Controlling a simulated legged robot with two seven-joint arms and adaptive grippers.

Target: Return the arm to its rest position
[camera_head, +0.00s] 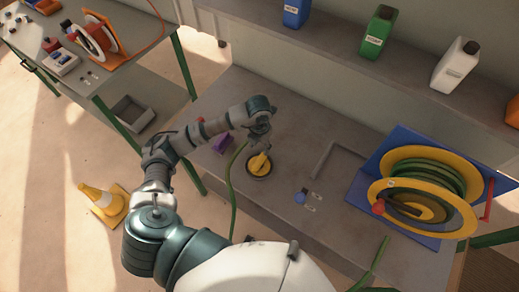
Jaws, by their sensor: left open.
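My left arm reaches in over the grey workbench (205,158) from the left. Its gripper (262,142) points down, open, just above and behind a yellow piece (258,165). The yellow piece stands on a dark round base (257,176). I cannot tell whether the fingertips touch it. A purple block (222,143) lies to the left of the gripper, and a small red piece (200,121) shows partly behind my arm. A small blue piece (300,197) sits to the right beside small labels. My right gripper is not in view.
A yellow hose reel (432,160) on a blue stand fills the bench's right side. Green hose (233,195) runs near the yellow piece. Bottles, including a green one (379,32), stand on the shelf above.

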